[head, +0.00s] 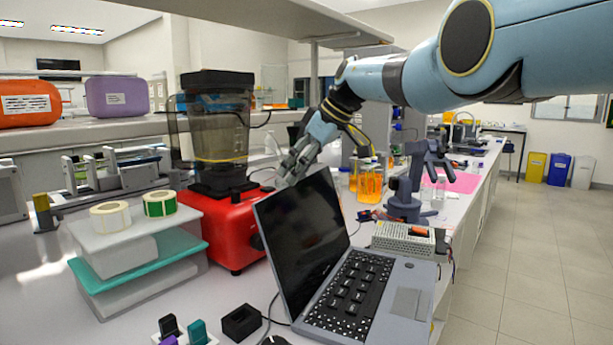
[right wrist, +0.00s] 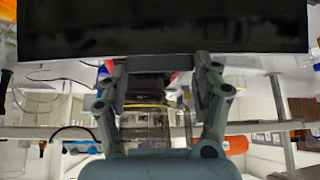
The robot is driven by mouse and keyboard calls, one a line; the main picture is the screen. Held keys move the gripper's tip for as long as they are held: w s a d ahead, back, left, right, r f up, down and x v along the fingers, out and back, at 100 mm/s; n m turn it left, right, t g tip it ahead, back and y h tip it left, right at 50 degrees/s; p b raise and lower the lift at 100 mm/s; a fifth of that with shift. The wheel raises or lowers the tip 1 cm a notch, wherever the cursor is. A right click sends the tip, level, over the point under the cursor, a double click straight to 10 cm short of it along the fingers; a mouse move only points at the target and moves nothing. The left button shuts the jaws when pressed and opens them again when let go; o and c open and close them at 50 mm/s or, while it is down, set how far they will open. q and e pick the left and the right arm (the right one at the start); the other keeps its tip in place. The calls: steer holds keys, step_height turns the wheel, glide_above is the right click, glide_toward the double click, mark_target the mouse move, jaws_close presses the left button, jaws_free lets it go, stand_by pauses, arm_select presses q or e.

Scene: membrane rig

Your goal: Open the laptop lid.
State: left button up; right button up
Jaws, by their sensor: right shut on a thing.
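The laptop stands on the bench in the head view, its lid (head: 305,240) raised and tilted well up from the keyboard base (head: 410,300). The dark screen faces the camera. My right gripper (head: 289,174) reaches down from behind to the lid's top edge and is shut on it; the lid hides part of the fingertips. In the right wrist view the lid (right wrist: 150,28) fills the top as a dark band, and the two fingers (right wrist: 160,75) meet its edge. My left gripper is out of view.
A blender on a red base (head: 222,225) stands close to the left of the lid. Stacked boxes with tape rolls (head: 135,255) are further left. A black holder (head: 241,322) sits in front. A grey device (head: 403,238) and a small arm-like stand (head: 407,205) are behind the base.

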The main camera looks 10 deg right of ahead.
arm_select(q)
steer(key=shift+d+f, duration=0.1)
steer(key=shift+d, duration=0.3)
arm_select(e)
steer(key=shift+s+d+f, duration=0.1)
steer(key=shift+s+f, duration=0.1)
steer(key=shift+f, duration=0.35)
steer(key=o, duration=1.8)
steer(key=shift+d+r, duration=0.1)
steer(key=shift+r, duration=0.1)
steer(key=shift+c, duration=0.2)
steer(key=shift+w+r, duration=0.1)
steer(key=shift+d+r, duration=0.15)
steer(key=shift+r, duration=0.35)
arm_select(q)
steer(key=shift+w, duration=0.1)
arm_select(e)
steer(key=v, duration=1.1)
steer(key=shift+f, duration=0.15)
